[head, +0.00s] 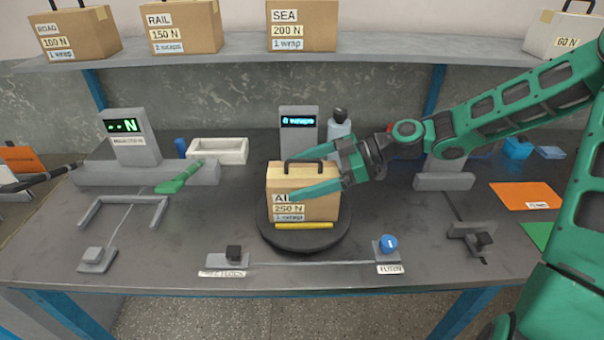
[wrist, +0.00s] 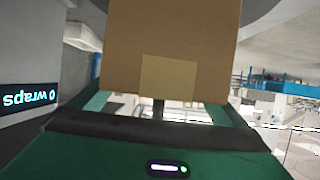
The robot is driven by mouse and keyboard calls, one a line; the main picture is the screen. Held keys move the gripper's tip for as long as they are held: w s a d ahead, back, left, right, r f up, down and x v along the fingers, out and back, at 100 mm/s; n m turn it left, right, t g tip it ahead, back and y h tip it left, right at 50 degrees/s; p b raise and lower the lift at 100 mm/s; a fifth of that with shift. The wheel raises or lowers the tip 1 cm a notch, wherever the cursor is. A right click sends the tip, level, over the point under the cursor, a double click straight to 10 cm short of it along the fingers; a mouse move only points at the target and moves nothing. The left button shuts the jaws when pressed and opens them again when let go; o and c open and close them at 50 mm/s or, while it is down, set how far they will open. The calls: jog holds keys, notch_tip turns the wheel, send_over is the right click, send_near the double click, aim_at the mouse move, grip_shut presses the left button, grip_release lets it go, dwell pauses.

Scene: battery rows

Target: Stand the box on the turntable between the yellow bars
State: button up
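The tan box (head: 290,206), labelled 250 N, stands upright over the dark turntable (head: 272,240), its black handle on top. One yellow bar (head: 303,225) shows along the front foot of the box; any bar behind is hidden. My gripper (head: 316,171) reaches in from the right, one green finger across the upper front face and one behind. In the wrist view the box's taped side (wrist: 168,40) fills the space between the fingers with no clear gap, so they look shut on it. Whether its base rests fully on the turntable is hard to tell.
A display (head: 298,121) reading 0 wraps stands behind the turntable, beside a bottle (head: 339,128). A white tray (head: 218,150) lies behind left. A black knob (head: 234,253) and a blue button (head: 388,243) are in front. More boxes stand on the shelf (head: 230,58).

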jog(key=v, duration=1.2)
